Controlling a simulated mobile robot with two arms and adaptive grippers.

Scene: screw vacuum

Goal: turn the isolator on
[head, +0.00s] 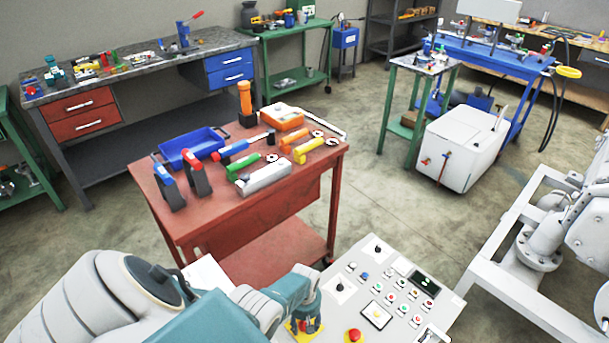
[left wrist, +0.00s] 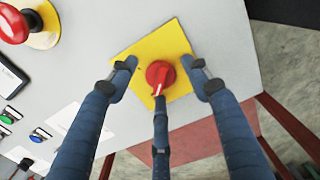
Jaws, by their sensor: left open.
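The isolator (left wrist: 160,73) is a red rotary knob on a square yellow plate (left wrist: 177,37) on the light grey control panel (head: 384,272). In the left wrist view its narrow grip points down the picture. My left gripper (head: 306,322) is over the panel's left corner. It also shows in the left wrist view (left wrist: 159,68), open, with two fingers spread either side of the knob and the third below it. I cannot tell whether the third finger touches the knob. In the head view the gripper partly hides the isolator. My right gripper is not in view.
A red emergency stop (head: 354,335) on a yellow base sits beside the isolator. Several small buttons and a display (head: 424,284) fill the panel's right part. A red tool cart (head: 255,235) stands just behind the panel. White pipework (head: 541,245) stands to the right.

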